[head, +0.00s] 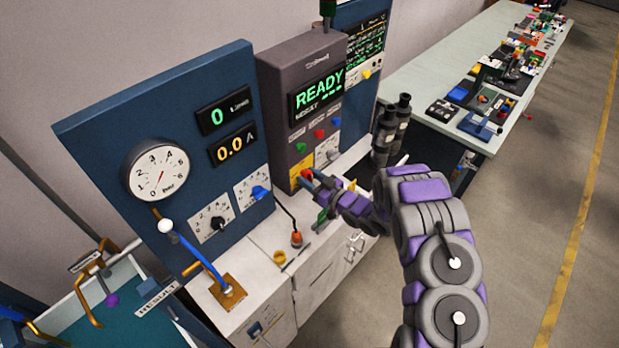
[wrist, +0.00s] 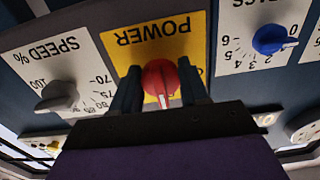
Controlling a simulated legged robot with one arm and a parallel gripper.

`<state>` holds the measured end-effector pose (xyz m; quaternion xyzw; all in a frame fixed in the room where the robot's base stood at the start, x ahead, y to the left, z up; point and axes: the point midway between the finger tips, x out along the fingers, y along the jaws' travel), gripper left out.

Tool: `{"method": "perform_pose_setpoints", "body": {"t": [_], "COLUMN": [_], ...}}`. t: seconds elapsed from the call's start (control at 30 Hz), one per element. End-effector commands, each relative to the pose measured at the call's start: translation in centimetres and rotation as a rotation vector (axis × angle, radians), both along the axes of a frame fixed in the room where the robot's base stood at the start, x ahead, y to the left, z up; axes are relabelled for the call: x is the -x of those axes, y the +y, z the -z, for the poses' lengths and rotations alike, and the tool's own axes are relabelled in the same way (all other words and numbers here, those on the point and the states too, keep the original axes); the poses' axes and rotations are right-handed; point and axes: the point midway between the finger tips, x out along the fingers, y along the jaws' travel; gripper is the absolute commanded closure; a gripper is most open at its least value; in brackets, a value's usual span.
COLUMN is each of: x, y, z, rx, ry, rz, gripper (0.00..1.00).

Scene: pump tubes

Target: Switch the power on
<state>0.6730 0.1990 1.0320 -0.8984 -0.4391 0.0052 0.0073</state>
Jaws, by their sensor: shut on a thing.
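The red power knob (wrist: 160,78) sits on a yellow plate marked POWER (wrist: 165,32), which appears upside down in the wrist view. The knob's white pointer mark faces the bottom of the wrist picture. My gripper (wrist: 160,88) has one dark finger on each side of the knob and is shut on it. The fingers and palm hide the lower part of the plate and most of its position marks. In the head view, my gripper (head: 307,178) reaches the yellow plate (head: 300,168) on the grey console (head: 276,90), whose screen (head: 319,92) reads READY.
A grey speed knob (wrist: 57,97) and a blue knob (wrist: 270,39) flank the plate. The blue panel (head: 100,135) has a gauge (head: 157,170) and readouts of 0 and 0.0 A. A blue lever (head: 200,262) stands on the white bench. The floor at right is clear.

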Motion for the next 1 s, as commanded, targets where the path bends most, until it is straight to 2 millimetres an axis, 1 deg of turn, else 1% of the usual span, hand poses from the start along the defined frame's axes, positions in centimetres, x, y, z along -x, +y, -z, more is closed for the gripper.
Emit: {"method": "perform_pose_setpoints", "body": {"t": [0.03, 0.2, 0.3, 0.53, 0.63, 0.77, 1.0], "x": [0.0, -0.1, -0.1, 0.0, 0.3, 1.3, 4.6], "y": [0.0, 0.0, 0.0, -0.1, -0.6, -2.1, -6.4], "z": [-0.1, -0.1, -0.1, -0.1, -0.1, -0.1, 0.1], "rx": [-0.001, -0.001, 0.0, 0.0, 0.001, 0.001, 0.001], "ry": [-0.002, -0.002, -0.003, -0.003, -0.001, -0.002, 0.001], "rz": [0.0, 0.0, 0.0, 0.001, 0.002, 0.004, 0.006], "gripper": [0.54, 0.38, 0.3, 0.3, 0.3, 0.3, 0.3]}}
